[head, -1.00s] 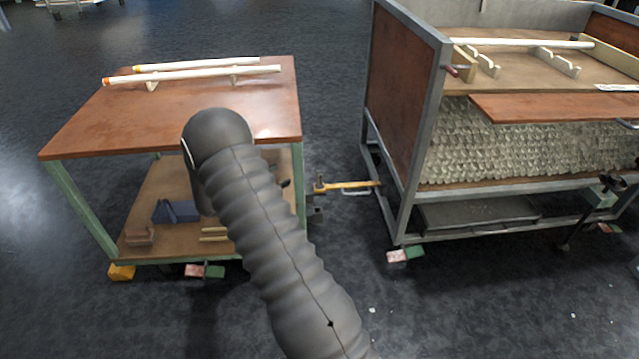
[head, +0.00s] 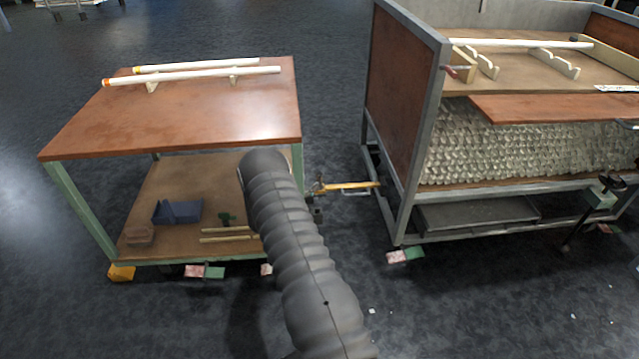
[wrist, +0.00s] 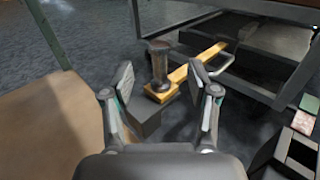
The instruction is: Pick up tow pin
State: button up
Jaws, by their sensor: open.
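The tow pin (wrist: 158,62) is a worn, dark metal pin with a wide round head. It stands upright at the near end of the yellow tow bar (wrist: 195,70) in the wrist view. In the head view the yellow tow bar (head: 350,185) bridges the gap between the two carts. My gripper (wrist: 161,76) is open and empty. In the wrist view the pin appears between its two fingers, which seem to be short of it and not touching. In the head view my arm hides the gripper.
The left cart (head: 200,118) has a red-brown top with white tubes (head: 195,75). Its lower shelf holds a blue bin (head: 177,212). A dark block (wrist: 145,120) lies below the pin. Dark floor shows between the carts.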

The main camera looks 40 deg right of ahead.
aim_at(317, 176)
jog(key=shift+x, duration=3.6)
grip_shut()
